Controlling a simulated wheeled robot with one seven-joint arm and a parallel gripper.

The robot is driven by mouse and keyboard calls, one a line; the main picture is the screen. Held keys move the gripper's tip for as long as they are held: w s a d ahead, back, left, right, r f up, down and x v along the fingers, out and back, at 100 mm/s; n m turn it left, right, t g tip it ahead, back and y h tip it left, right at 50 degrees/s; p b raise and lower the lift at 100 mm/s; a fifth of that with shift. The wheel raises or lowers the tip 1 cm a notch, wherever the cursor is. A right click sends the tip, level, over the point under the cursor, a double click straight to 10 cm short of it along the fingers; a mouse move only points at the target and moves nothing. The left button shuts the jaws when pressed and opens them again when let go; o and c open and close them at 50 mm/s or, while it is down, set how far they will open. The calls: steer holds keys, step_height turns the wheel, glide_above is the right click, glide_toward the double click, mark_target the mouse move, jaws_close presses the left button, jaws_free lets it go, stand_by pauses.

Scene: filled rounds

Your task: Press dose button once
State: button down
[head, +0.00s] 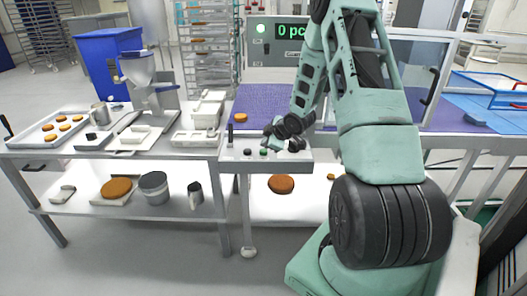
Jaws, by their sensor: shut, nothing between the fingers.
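A grey control panel (232,161) stands at the front of the bench. A small green button (264,152) sits on its top, with a dark button (248,152) to the left. I cannot read labels, so I cannot tell which one is the dose button. My gripper (272,141) is shut and empty, just above the panel near the green button. Whether it touches a button is too small to tell. A display (291,32) behind reads "0 pc", with a lit green lamp (261,28) beside it.
A dark upright lever (230,133) rises from the panel's left end. A purple belt (256,99) with a brown round lies behind. The left table (60,153) holds a tray of rounds (38,133), a hopper machine (140,75) and pale containers. My arm covers the right-centre.

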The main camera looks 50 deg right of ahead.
mark_target(266, 152)
steer(key=shift+f, duration=0.1)
stand_by(0.4)
steer(key=shift+f+b, duration=0.3)
steer(key=shift+b, duration=0.05)
steer(key=shift+f+b, duration=0.45)
steer(key=shift+f, duration=0.15)
stand_by(0.6)
steer(key=shift+r, duration=0.1)
steer(key=shift+r+p, duration=0.85)
steer(key=shift+r, duration=0.05)
steer(key=shift+r, duration=0.1)
steer(key=shift+r+p, duration=2.05)
steer(key=shift+r, duration=0.35)
